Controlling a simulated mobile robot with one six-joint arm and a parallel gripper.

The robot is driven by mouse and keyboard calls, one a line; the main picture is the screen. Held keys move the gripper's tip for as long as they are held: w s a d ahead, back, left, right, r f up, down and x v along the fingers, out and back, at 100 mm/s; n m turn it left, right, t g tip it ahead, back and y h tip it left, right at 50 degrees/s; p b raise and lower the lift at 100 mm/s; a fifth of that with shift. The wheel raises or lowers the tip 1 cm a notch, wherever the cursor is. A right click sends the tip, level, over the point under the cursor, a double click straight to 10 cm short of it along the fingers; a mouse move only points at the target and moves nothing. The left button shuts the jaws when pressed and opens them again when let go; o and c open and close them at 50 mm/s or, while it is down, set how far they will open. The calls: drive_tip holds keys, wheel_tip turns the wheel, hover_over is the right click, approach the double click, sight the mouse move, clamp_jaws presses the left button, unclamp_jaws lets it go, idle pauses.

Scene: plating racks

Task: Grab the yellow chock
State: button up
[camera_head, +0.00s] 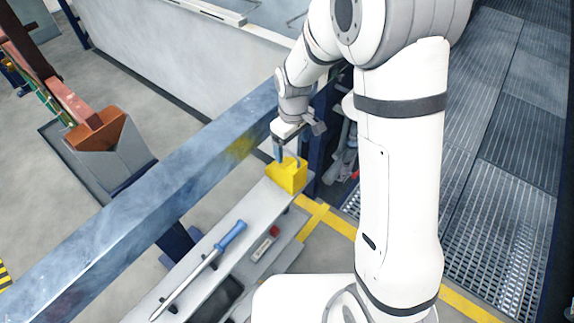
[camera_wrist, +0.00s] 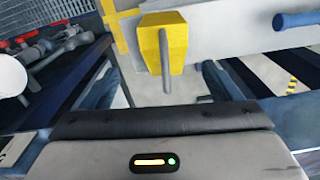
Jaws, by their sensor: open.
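The yellow chock (camera_head: 287,174) sits at the far end of a narrow grey shelf, beside the blue beam. In the wrist view the yellow chock (camera_wrist: 176,41) is at the top centre, with a grey bar or handle standing out from it toward the camera. My gripper (camera_head: 288,156) is just above the chock in the head view, pointing down. The gripper is open and holds nothing. Whether a finger touches the chock cannot be told.
A screwdriver with a blue handle (camera_head: 231,236) lies on the grey shelf (camera_head: 205,257). A long blue beam (camera_head: 150,195) runs along the shelf's left side. Grated flooring (camera_head: 510,150) lies at the right. An orange and grey bracket (camera_head: 100,135) stands at the left.

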sight(290, 163)
drive_tip(key=f, duration=0.2)
drive_tip(key=f+p, duration=0.1)
drive_tip(key=f, duration=0.2)
drive_tip(key=f+p, duration=0.1)
drive_tip(key=f, duration=0.2)
drive_tip(key=shift+s+a, duration=0.15)
drive_tip(key=shift+a, duration=0.1)
drive_tip(key=shift+c, duration=0.2)
clamp_jaws()
idle(0.5)
